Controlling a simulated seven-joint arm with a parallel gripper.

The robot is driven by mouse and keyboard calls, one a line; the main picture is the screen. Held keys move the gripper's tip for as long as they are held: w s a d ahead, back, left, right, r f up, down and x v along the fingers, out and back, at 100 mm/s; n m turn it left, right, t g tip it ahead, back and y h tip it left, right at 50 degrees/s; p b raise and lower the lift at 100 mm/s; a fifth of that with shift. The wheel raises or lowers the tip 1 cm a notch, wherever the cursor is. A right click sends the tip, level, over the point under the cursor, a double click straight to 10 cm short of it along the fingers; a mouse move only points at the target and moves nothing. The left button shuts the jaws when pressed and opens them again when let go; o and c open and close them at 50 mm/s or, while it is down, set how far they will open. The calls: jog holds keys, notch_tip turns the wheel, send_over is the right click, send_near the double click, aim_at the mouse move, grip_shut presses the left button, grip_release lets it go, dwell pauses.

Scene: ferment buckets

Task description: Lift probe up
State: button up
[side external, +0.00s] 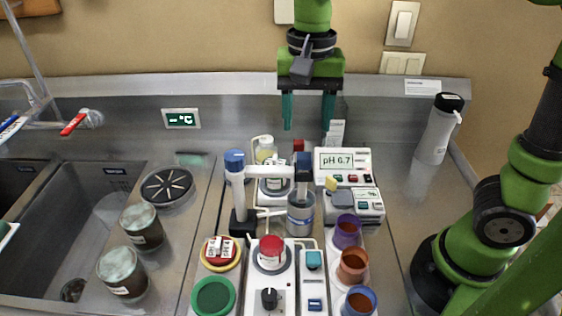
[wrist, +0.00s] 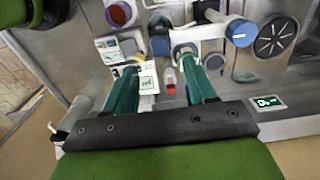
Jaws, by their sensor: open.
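The probe (side external: 302,165) shows in the side view as a dark blue-topped piece at the end of a white arm. It stands over a clear beaker (side external: 300,215), and its lower part is hard to make out. The arm comes from a stand post with a blue cap (side external: 235,160), which also shows in the wrist view (wrist: 240,32). My gripper (side external: 306,122) is open and empty, pointing down above and behind the probe, apart from it. In the wrist view its teal fingers (wrist: 160,62) are spread, with nothing held between them.
A pH meter (side external: 343,160) reading 6.7 stands right of the probe. Brown and purple cups (side external: 352,265) line the front right. A red-capped jar (side external: 270,250) sits in front. The sink (side external: 75,215) is at left.

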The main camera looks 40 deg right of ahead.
aim_at(304, 155)
notch_tip(304, 155, down, 8)
jog(key=shift+r, duration=0.1)
jog(key=shift+c, duration=0.3)
grip_shut()
jog(key=shift+r, duration=0.1)
